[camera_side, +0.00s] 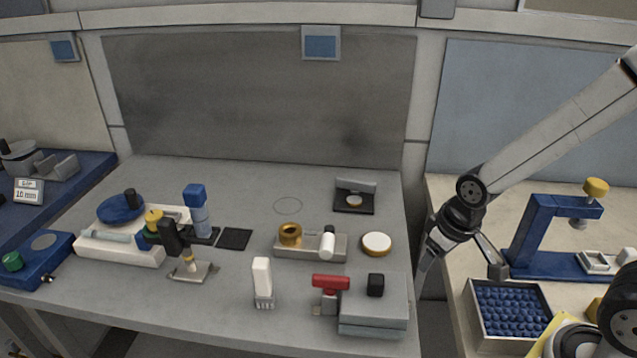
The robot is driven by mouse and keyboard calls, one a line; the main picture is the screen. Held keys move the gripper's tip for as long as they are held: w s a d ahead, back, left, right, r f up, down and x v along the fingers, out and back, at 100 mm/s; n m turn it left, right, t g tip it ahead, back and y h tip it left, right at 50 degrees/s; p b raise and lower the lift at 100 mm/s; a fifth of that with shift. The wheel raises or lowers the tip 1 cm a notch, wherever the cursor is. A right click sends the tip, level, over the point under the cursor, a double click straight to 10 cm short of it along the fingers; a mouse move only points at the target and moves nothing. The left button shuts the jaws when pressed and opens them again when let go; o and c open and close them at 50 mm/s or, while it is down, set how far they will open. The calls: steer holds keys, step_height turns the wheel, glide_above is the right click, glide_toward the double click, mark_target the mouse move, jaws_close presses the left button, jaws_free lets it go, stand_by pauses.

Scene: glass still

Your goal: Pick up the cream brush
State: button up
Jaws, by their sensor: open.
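The cream brush (262,279) stands upright near the front edge of the grey table, bristles down, with its pale handle on top. My gripper (460,268) is open and empty at the table's right edge, well to the right of the brush and apart from it. One finger reaches down by the table edge and the other spreads to the right, over the gap toward the bench beside it.
A red-handled tool (330,285) and a grey box (372,312) with a black knob stand right of the brush. A small metal plate (194,272) lies to its left. A tray with a brass ring (290,235) and a round white-topped disc (376,243) are behind. A bin of blue balls (508,305) sits far right.

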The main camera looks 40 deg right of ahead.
mark_target(258, 274)
steer(key=o, duration=0.3)
steer(key=w+a+n, duration=0.1)
steer(key=w+a, duration=0.2)
steer(key=w, duration=0.1)
steer(key=w+a+r+n+y, duration=0.1)
steer(key=w+a+n, duration=0.1)
steer(key=w+a, duration=0.1)
steer(key=w+a+r+n, duration=0.1)
steer(key=w+a+n, duration=0.1)
steer(key=w+a, duration=0.2)
steer(key=shift+w+a+y, duration=0.3)
steer(key=shift+w+a, duration=0.05)
steer(key=shift+a, duration=0.05)
steer(key=w+a+n, duration=0.1)
steer(key=w+a, duration=0.1)
steer(key=a, duration=0.2)
steer(key=w+a+n+y, duration=0.1)
steer(key=a+n, duration=0.1)
steer(key=a, duration=0.2)
steer(key=w+a+n+y, duration=0.1)
steer(key=w+a+n, duration=0.1)
steer(key=a, duration=0.2)
steer(key=shift+w+r, duration=0.3)
steer(key=shift+r, duration=0.05)
steer(key=shift+x, duration=1.35)
steer(key=shift+w+x, duration=0.1)
steer(key=shift+x, duration=1.2)
steer(key=shift+w+x, duration=0.15)
steer(key=shift+x, duration=1.15)
